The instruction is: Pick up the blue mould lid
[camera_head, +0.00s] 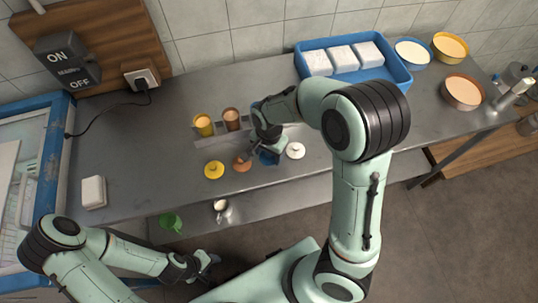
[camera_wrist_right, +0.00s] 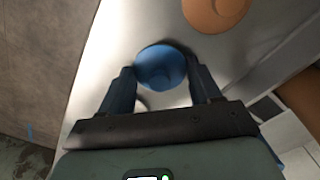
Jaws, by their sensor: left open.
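The blue mould lid (camera_head: 268,157) lies on the grey worktop, in a row between the orange lid (camera_head: 241,164) and the white lid (camera_head: 295,151). My right gripper (camera_head: 264,149) is over it and partly hides it in the head view. In the right wrist view the round blue lid (camera_wrist_right: 161,66) sits between the spread fingertips of my right gripper (camera_wrist_right: 161,72). The fingers stand on either side of it, close to its edge; firm contact cannot be told. My left gripper (camera_head: 208,260) is open and empty, low in front of the worktop.
A yellow lid (camera_head: 213,170) lies left of the orange one. Behind stand a yellow cup (camera_head: 204,126) and a brown cup (camera_head: 232,121). A blue tray (camera_head: 398,87) of white blocks and several bowls are at the back right. The worktop's left part is mostly clear.

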